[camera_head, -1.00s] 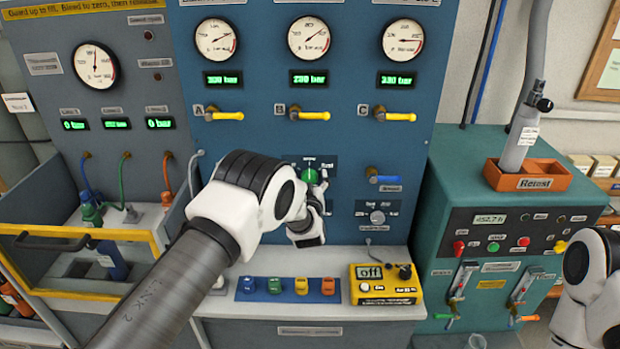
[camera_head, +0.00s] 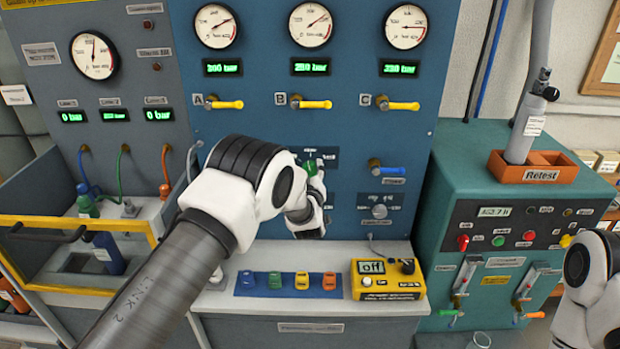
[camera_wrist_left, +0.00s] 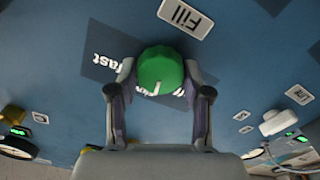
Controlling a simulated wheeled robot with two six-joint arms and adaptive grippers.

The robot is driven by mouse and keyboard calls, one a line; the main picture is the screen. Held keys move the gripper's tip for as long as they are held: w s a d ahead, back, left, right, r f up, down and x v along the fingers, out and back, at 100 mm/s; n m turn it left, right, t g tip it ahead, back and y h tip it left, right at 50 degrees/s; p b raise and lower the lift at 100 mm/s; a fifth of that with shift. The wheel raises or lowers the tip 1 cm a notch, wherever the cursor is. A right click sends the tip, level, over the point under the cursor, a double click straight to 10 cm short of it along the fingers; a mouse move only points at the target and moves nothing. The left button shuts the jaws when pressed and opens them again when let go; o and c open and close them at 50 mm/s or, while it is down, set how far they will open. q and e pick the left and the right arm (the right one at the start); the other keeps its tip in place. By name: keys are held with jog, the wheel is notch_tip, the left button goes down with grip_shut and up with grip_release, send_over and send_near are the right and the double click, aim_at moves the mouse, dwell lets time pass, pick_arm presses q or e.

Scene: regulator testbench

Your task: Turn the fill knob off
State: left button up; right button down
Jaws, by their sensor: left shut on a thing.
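The fill knob is a round green knob (camera_head: 309,167) on a dark plate on the blue panel. In the left wrist view the green knob (camera_wrist_left: 160,68) has a white mark at its lower edge. A "Fill" label (camera_wrist_left: 186,17) sits above it, and the dark plate (camera_wrist_left: 98,68) reads "fast" at the left; other lettering is partly hidden. My left gripper (camera_head: 316,178) is at the knob in the head view. In the wrist view my left gripper (camera_wrist_left: 160,80) is shut on the knob, one finger on each side. My right gripper is out of view.
A blue-handled valve (camera_head: 386,170) and a grey knob (camera_head: 379,211) lie right of the fill knob. Yellow levers (camera_head: 313,104) line the panel above. A yellow "off" box (camera_head: 387,280) stands on the ledge below. A teal bench (camera_head: 470,165) stands at the right.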

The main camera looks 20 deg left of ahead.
pick_arm(q)
jog(key=n+b, duration=0.4)
jog(key=b, duration=0.1)
jog(key=n+b, duration=0.3)
jog(key=shift+f, duration=0.35)
jog(key=shift+r+n+b, duration=0.2)
jog(key=shift+n+b, duration=1)
jog(key=shift+b, duration=0.25)
jog(key=o, duration=1.2)
jog(key=shift+c, duration=0.2)
jog(key=v, duration=1.1)
jog(key=shift+s, duration=0.4)
